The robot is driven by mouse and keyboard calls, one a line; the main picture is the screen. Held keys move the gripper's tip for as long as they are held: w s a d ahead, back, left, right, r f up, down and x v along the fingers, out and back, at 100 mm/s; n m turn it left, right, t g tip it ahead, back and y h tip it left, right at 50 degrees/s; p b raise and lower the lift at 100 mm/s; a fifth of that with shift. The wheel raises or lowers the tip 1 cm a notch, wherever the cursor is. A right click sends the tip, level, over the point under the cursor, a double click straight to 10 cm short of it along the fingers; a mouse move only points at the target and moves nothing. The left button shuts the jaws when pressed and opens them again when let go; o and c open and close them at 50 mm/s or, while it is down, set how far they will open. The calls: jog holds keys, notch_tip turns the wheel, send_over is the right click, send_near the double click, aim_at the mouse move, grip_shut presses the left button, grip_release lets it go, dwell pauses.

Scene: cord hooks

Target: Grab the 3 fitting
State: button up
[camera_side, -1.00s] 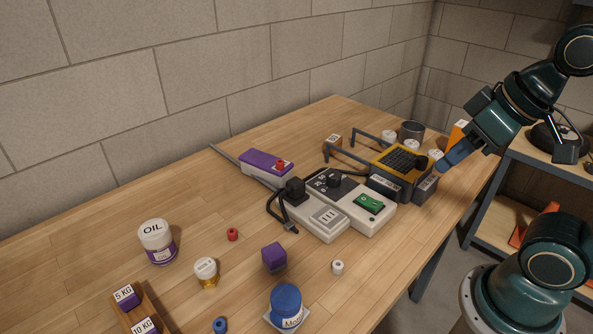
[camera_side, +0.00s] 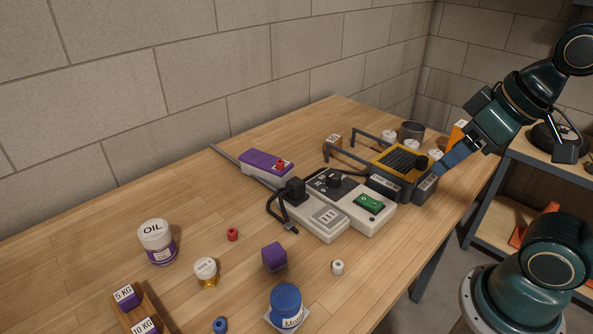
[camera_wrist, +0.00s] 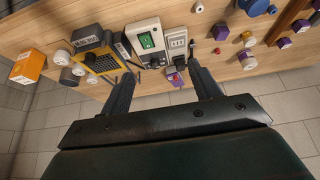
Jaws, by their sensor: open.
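Three small white round-topped pieces stand around the yellow device at the far right of the table, and the nearest (camera_side: 435,155) is close to my gripper. I cannot read a 3 on any of them, so I cannot tell which is the 3 fitting. In the wrist view, white round pieces (camera_wrist: 63,57) show at the left. My gripper (camera_side: 446,165) hangs by the device's right end, hiding part of that area. In the wrist view its two fingers (camera_wrist: 160,82) are apart with nothing held between them.
The yellow device (camera_side: 398,160) with dark blocks is beside my gripper. A grey cup (camera_side: 411,131) and an orange box (camera_side: 459,131) stand behind. The left table has jars, with free room between.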

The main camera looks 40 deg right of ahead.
jog(key=n+g+y, duration=0.4)
jog(key=n+g, duration=0.3)
jog(key=n, duration=1.4)
send_over(207, 262)
jog(key=w+d, duration=0.2)
jog(key=d, duration=0.2)
notch_tip(207, 262, down, 12)
jog(key=shift+s+d, duration=0.2)
jog(key=shift+s, duration=0.1)
jog(key=shift+f, duration=0.15)
jog(key=shift+x, duration=4.2)
